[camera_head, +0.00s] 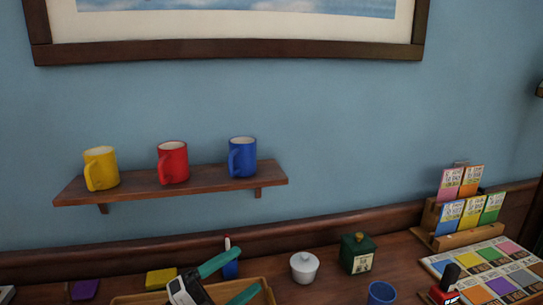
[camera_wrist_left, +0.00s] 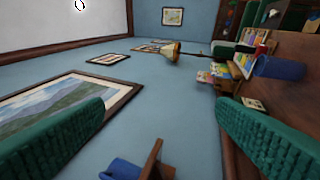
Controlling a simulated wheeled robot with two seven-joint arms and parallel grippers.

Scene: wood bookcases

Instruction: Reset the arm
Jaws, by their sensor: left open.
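My left gripper (camera_head: 231,279) is low in the middle of the head view, above a wooden tray (camera_head: 140,299). Its two green-padded fingers are apart, with nothing between them. In the left wrist view the open gripper (camera_wrist_left: 160,112) shows a green pad on each side, with the blue wall and a framed picture (camera_wrist_left: 55,112) beyond. The view is turned on its side. A blue mug (camera_wrist_left: 122,169) shows at its bottom edge. My right gripper is in neither view.
A wall shelf (camera_head: 140,190) holds a yellow mug (camera_head: 101,168), a red mug (camera_head: 173,162) and a blue mug (camera_head: 243,157).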

